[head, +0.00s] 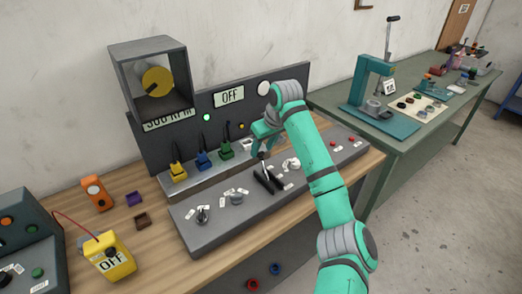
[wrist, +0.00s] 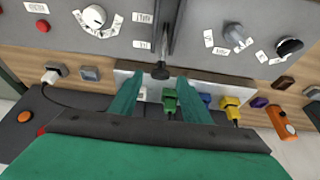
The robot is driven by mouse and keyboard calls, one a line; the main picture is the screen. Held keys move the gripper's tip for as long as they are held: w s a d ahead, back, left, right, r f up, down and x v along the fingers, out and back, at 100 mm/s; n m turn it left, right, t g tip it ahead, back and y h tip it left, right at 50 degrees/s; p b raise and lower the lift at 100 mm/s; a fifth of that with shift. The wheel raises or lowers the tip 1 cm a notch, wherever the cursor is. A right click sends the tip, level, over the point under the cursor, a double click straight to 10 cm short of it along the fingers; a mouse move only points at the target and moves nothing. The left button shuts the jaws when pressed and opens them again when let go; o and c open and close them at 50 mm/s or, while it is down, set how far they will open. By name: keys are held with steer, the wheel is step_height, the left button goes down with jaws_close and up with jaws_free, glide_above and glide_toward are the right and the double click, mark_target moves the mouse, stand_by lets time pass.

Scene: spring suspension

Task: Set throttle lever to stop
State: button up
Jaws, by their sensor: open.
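The throttle lever appears to be the dark lever with a round black knob (wrist: 160,71) in the wrist view. It stands in a long dark slot (head: 271,182) on the grey control panel (head: 217,222); the lever (head: 263,166) also shows in the head view. It sits near the slot's far end, towards the coloured plugs. White labels (wrist: 142,17) lie beside the slot, too small to read. My gripper (wrist: 156,82) is open, with the knob just ahead of and between its fingertips. I cannot tell whether they touch it. In the head view my gripper (head: 261,148) is over the lever.
Yellow, blue and green plugs (head: 226,150) stand on a ledge behind the panel. Several knobs (head: 237,198) sit beside the slot. An "OFF" display (head: 229,97) and a boxed yellow dial (head: 157,81) stand behind. A yellow meter (head: 109,258) is at the left.

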steer(key=shift+x, duration=1.05)
steer(key=shift+w, duration=0.1)
jaws_close()
